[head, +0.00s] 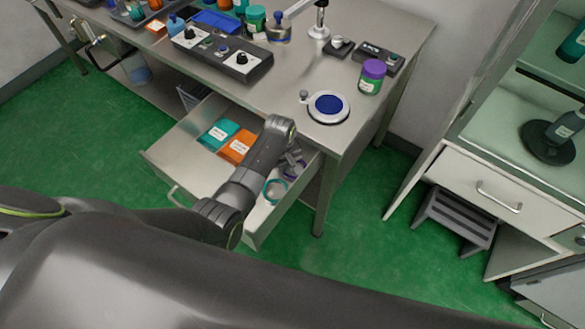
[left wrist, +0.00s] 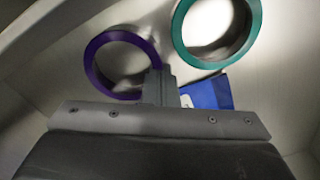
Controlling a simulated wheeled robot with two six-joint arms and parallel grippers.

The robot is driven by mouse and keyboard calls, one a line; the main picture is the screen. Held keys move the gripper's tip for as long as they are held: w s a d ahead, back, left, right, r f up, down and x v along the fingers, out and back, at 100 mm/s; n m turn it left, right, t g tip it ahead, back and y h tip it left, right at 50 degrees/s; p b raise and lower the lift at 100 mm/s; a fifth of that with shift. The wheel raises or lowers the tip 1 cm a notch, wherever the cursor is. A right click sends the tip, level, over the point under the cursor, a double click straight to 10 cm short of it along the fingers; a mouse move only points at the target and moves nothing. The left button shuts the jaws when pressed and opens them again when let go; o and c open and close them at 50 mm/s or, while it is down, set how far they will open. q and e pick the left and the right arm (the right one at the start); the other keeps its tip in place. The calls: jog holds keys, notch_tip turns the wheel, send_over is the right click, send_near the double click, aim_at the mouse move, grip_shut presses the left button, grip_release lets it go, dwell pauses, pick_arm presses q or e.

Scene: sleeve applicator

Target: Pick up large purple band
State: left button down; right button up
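The large purple band (left wrist: 92,64) is a ring in the open drawer (head: 178,157), and a bit of it shows below the gripper in the head view (head: 298,174). My left gripper (head: 290,160) reaches down into the drawer's right part. In the left wrist view its fingers (left wrist: 158,84) are close together at the right side of the purple band, with the band's wall running in between them. They look shut on that wall and hide part of it. A teal band (left wrist: 178,31) lies right of it, apart from the fingers. My right gripper is not in view.
A blue item with a white label (left wrist: 207,94) lies by the teal band. Teal (head: 217,134) and orange (head: 237,147) packs lie in the drawer's left part. The metal table (head: 290,80) above holds a round white device (head: 328,106) and a purple-lidded jar (head: 371,77).

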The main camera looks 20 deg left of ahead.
pick_arm(q)
jog(key=shift+a+r, duration=0.1)
jog(key=shift+r, duration=0.05)
jog(key=shift+a+r, duration=0.1)
jog(key=shift+r, duration=0.1)
notch_tip(320, 180, up, 6)
jog(key=w+a+b, duration=0.1)
jog(key=a, duration=0.5)
jog(key=w+a+b, duration=0.1)
jog(key=a, duration=0.6)
jog(key=w+a+b, duration=0.1)
jog(key=a, duration=0.5)
jog(key=shift+a+r, duration=0.15)
jog(key=shift+a, duration=0.05)
jog(key=shift+r, duration=0.1)
notch_tip(320, 180, up, 3)
jog(key=p, duration=0.3)
